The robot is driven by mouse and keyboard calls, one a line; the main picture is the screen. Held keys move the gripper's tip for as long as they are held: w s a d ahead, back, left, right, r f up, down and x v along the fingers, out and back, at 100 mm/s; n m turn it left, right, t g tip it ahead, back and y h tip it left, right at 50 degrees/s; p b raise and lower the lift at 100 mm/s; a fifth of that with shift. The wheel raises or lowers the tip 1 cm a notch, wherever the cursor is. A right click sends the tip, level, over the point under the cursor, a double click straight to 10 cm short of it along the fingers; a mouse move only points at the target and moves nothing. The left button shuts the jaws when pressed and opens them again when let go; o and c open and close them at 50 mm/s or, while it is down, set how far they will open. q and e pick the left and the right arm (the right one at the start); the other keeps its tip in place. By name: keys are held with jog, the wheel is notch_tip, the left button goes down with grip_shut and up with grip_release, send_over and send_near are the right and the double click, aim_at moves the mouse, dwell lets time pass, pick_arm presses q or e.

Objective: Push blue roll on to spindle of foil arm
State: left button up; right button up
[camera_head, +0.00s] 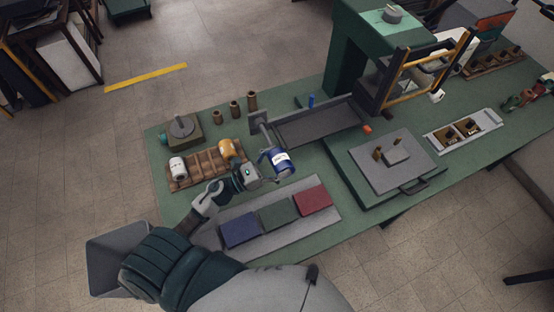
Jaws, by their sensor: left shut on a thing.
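The blue roll (279,163), with a white label band, is held above the green bench near the lower end of the foil arm's grey spindle (266,132). The spindle sticks out from a dark grey plate (257,120) beside the long grey tray. My left gripper (262,174) is shut on the blue roll from its lower left side. The roll seems lined up with the spindle; I cannot tell whether it is around the spindle or just in front of it. My right gripper is not in view.
A wooden rack (205,178) with a white roll (177,167) and an orange roll (229,149) lies left of my gripper. Blue, green and red velvet covers (312,199) lie on a grey board in front. A green press (350,50) stands behind; a grey plate (390,162) lies right.

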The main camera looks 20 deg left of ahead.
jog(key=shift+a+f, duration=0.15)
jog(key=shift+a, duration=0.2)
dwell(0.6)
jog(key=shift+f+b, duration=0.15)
jog(key=shift+b, duration=0.2)
dwell(1.1)
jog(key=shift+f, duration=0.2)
dwell(0.3)
dwell(0.4)
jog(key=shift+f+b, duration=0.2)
jog(key=shift+b, duration=0.15)
dwell(0.9)
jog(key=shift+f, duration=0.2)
